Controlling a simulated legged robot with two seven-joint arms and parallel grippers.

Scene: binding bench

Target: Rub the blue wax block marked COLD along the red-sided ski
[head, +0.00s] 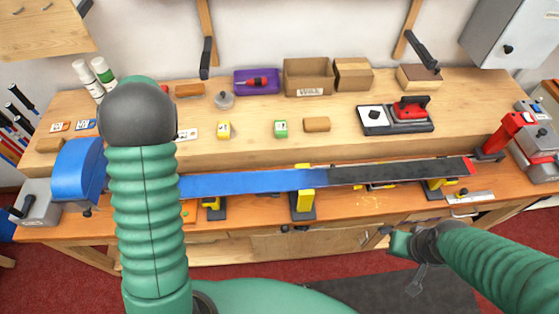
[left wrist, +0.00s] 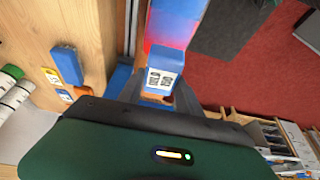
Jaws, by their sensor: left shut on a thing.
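The ski (head: 255,182) lies lengthwise along the bench on yellow-and-black supports, with a blue left part, a dark right part and a red right end. My arm covers part of its left side. In the left wrist view the ski (left wrist: 178,22) shows blue with a red patch. My left gripper (left wrist: 158,98) is shut on a blue wax block (left wrist: 164,78) with a pale printed label, too small to read. The block overlaps the ski in that view; I cannot tell whether they touch. My left gripper is hidden in the head view. My right gripper (head: 396,241) is in front of the bench; its jaws are unclear.
Another blue block (left wrist: 67,65) shows in the left wrist view.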

